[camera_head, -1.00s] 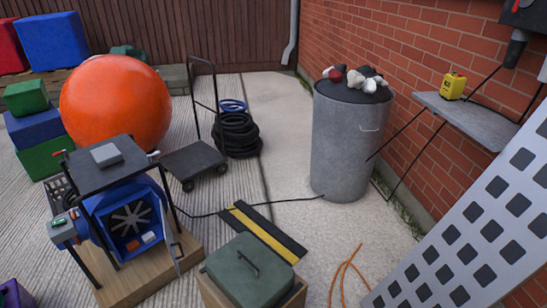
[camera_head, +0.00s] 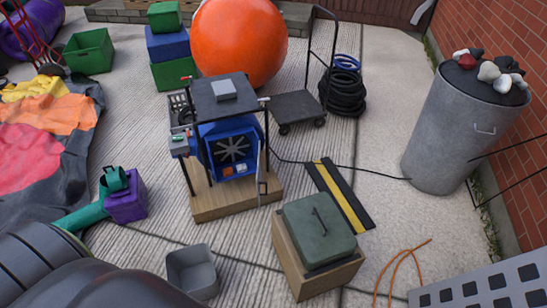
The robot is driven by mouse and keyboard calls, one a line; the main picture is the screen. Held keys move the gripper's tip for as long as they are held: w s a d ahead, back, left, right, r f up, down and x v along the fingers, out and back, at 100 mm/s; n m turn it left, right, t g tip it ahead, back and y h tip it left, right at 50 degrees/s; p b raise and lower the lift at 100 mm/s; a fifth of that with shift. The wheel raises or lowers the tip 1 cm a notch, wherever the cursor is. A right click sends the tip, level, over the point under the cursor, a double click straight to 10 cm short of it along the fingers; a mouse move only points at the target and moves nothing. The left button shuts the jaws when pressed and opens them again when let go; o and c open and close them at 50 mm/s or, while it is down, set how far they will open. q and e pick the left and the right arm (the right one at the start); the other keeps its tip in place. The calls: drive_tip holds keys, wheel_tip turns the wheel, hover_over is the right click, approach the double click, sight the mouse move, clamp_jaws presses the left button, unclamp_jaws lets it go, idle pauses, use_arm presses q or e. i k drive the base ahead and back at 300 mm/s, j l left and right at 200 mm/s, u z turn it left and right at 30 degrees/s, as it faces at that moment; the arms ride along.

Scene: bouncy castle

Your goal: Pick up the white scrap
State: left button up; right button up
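A blue blower (camera_head: 212,142) with a dark fan grille stands on a wooden base (camera_head: 236,200). At the lower edge of its open front lie small pieces: an orange scrap (camera_head: 228,171) and a pale piece (camera_head: 241,168) right beside it. The pale piece looks like the white scrap, but it is too small to be sure. Neither of my grippers shows in the head view.
An open grey bin (camera_head: 192,272) stands on the floor in front of the blower. A green-lidded wooden box (camera_head: 318,232) and a black-yellow cable ramp (camera_head: 340,195) are to the right. A metal drum (camera_head: 440,140) carries several stones. Cables cross the paving.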

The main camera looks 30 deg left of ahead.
sight(242, 168)
drive_tip(key=i+l, duration=0.15)
drive_tip(key=l, duration=0.15)
drive_tip(key=i+l+u, duration=0.1)
drive_tip(key=l, duration=0.2)
drive_tip(key=i+l, duration=0.2)
drive_tip(key=i+l+u, duration=0.1)
drive_tip(key=l, duration=0.35)
drive_tip(key=u, duration=1.35)
